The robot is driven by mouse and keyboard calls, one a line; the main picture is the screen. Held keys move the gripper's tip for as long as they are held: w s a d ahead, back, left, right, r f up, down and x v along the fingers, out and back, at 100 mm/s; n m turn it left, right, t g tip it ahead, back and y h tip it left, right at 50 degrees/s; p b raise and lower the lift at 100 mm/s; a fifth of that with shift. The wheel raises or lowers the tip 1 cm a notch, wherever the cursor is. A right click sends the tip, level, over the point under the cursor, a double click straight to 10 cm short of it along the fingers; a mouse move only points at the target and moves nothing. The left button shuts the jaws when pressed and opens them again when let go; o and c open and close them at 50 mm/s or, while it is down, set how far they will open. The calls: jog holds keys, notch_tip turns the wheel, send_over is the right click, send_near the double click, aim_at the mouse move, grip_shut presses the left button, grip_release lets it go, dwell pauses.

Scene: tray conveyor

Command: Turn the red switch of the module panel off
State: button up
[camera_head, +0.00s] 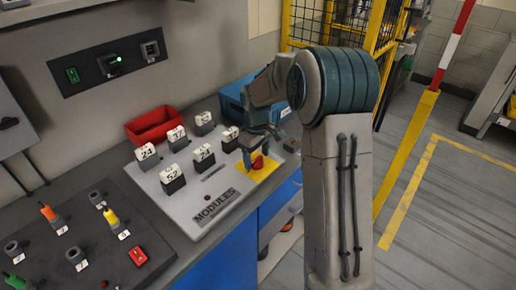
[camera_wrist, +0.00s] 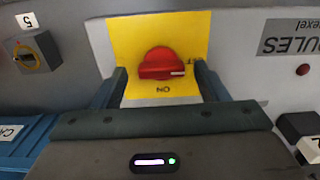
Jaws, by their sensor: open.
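The module panel (camera_head: 207,217) is a light grey sloped board marked MODULES. Its red switch (camera_wrist: 160,64) is a round knob with a raised grip on a yellow plate (camera_wrist: 112,35); it also shows in the head view (camera_head: 257,162). In the wrist view the knob's white mark points right. An upside-down ON label lies below the knob, and another label at its right is partly hidden. My gripper (camera_wrist: 161,76) is open, with one finger on each side of the knob and gaps between. In the head view my gripper (camera_head: 260,146) is above the plate.
Several numbered white-topped modules (camera_head: 173,179) stand on the panel left of my gripper. A red bin (camera_head: 153,124) and a blue box (camera_head: 232,98) are behind. A second panel (camera_head: 90,240) with coloured knobs lies at left. A yellow safety fence (camera_head: 340,22) stands at the back.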

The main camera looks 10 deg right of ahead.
aim_at(257, 159)
notch_tip(257, 159, up, 14)
jog(key=shift+f+b, duration=0.15)
jog(key=shift+b, duration=0.2)
jog(key=s+f+m+t, duration=0.3)
jog(key=s+m, duration=0.4)
jog(key=s, duration=2.1)
jog(key=shift+s+d+f, duration=0.15)
jog(key=shift+d+f, duration=0.05)
jog(key=shift+d, duration=0.05)
